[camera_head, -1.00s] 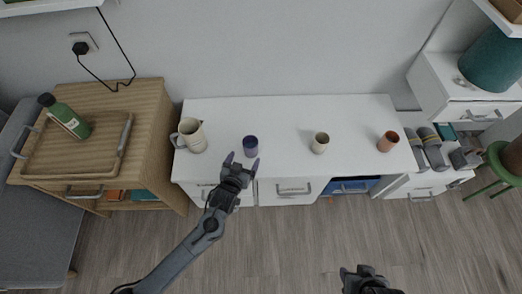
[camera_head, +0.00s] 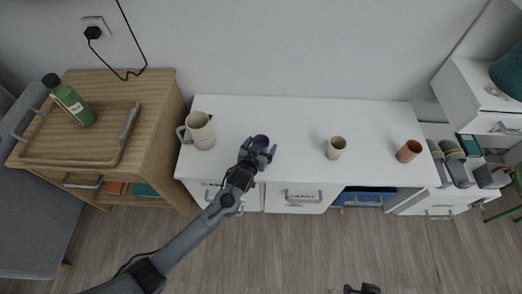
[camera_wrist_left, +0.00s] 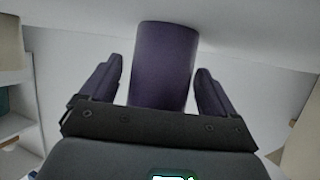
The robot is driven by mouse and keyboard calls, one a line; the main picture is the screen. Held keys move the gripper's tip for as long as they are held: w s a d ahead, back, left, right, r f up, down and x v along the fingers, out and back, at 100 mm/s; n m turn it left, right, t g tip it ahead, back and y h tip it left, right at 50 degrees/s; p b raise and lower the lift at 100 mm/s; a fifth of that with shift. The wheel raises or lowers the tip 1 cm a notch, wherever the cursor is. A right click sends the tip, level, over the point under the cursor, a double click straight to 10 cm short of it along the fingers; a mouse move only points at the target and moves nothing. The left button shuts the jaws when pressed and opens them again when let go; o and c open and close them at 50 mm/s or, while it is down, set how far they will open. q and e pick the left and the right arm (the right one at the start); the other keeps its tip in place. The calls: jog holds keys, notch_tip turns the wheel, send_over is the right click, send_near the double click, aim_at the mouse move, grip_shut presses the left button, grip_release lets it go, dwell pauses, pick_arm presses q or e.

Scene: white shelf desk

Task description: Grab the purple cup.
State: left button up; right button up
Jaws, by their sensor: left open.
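The purple cup (camera_head: 261,139) stands on the white desk (camera_head: 300,118), mostly hidden behind my left gripper (camera_head: 259,148) in the head view. In the left wrist view the cup (camera_wrist_left: 163,66) is upright between the two fingers of my left gripper (camera_wrist_left: 160,88). The fingers are open, one on each side, with a small gap visible on each side of the cup. My right gripper (camera_head: 362,289) shows only as a dark tip at the bottom edge of the head view. Its jaws cannot be made out.
A beige pitcher (camera_head: 200,131) stands left of the purple cup. A beige cup (camera_head: 335,148) and an orange-brown cup (camera_head: 409,151) stand to the right. A wooden cabinet with a tray (camera_head: 119,150) and green bottle (camera_head: 75,105) is at the left. The desk between the cups is clear.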

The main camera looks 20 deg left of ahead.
pick_arm(q)
jog(key=c, duration=1.2)
jog(key=shift+r, duration=0.15)
